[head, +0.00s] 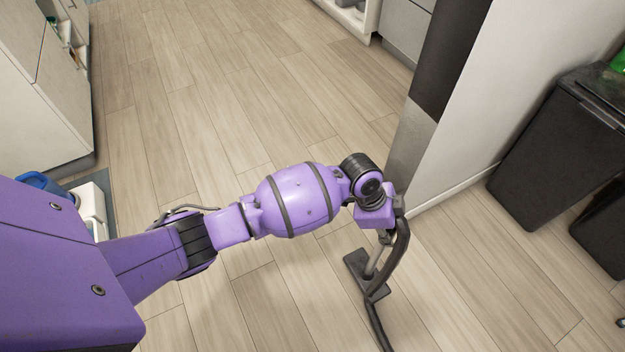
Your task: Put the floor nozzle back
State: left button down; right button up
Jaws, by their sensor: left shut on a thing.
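The floor nozzle (357,264) is a dark flat head with a short greyish tube rising from it, low in the head view, right of centre. My left gripper (391,224) is above it, at the end of my purple arm, and is shut on it around the upper part. The wrist hides much of the grip. I cannot tell whether the nozzle head touches the floor. A black hose-like piece (403,243) curves down beside the gripper to the bottom edge. My right gripper is out of view.
Black bins (556,150) stand at the right against a white wall (490,105). The wall's grey and black end (415,135) is just behind the gripper. A pale cabinet (40,100) is at the left. The wood floor (220,90) is clear in the middle.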

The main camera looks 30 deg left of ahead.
pick_arm(q)
jog(key=shift+w+f, duration=0.1)
jog(key=shift+w, duration=0.35)
notch_tip(320, 180, down, 3)
jog(key=shift+f+b, duration=0.15)
jog(key=shift+b, duration=0.85)
jog(key=shift+w, duration=0.1)
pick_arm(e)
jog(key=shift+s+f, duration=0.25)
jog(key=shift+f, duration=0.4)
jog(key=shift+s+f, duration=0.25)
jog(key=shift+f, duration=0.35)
pick_arm(q)
jog(key=c, duration=1.4)
grip_release()
jog(key=shift+f, duration=0.1)
